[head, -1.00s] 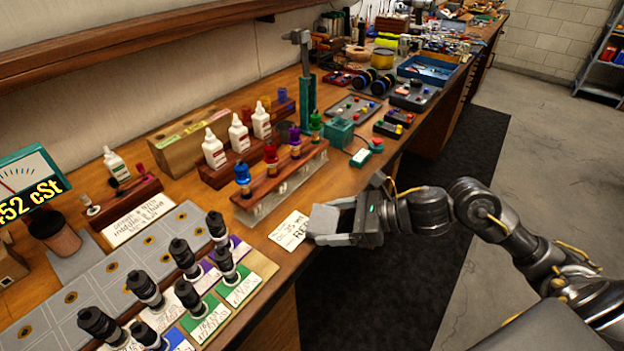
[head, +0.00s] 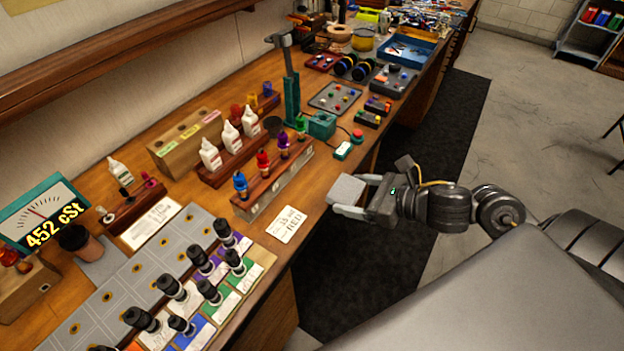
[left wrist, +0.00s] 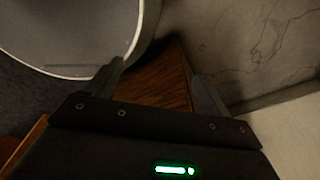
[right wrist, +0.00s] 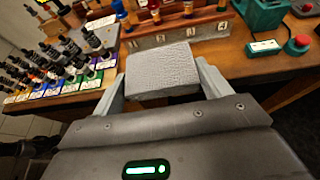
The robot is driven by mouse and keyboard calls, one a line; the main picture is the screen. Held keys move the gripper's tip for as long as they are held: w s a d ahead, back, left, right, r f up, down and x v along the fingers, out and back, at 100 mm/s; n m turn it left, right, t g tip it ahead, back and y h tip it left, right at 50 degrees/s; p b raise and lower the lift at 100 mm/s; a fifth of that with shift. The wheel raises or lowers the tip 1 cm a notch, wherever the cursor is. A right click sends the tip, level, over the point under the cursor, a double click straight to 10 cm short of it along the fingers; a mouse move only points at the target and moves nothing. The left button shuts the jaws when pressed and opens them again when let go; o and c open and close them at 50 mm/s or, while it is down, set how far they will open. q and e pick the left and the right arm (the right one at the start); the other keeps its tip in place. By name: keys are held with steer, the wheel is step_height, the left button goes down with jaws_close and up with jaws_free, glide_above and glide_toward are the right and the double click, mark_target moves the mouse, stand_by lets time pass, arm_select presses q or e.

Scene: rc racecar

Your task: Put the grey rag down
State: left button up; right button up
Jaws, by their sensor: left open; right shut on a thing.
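The grey rag (head: 347,189) is a folded, light grey block. My right gripper (head: 352,200) is shut on it, and the rag shows between the fingers in the right wrist view (right wrist: 162,72). In the head view the rag is at the workbench's (head: 318,205) front edge, to the right of a handwritten white card (head: 287,225). I cannot tell whether it touches the bench. My left gripper (left wrist: 160,85) is open and empty in the left wrist view, away from the rag; it does not show in the head view.
A wooden rack with coloured-top vials (head: 275,182) stands left of the rag. A green box with a red button (head: 357,135) lies farther back. A dark floor mat (head: 345,265) runs along the bench.

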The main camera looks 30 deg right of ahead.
steer(key=shift+s+d+r+m+h+p, duration=0.3)
steer(key=shift+s+d+r, duration=0.05)
steer(key=shift+d+r, duration=0.15)
steer(key=b, duration=1.5)
glide_above(318, 196)
steer(key=s, duration=0.1)
step_height(318, 196, down, 9)
steer(key=shift+s+r, duration=0.1)
steer(key=shift+w+f, duration=0.3)
steer(key=shift+f, duration=0.05)
steer(key=shift+w+f, duration=0.2)
steer(key=shift+f, duration=1.6)
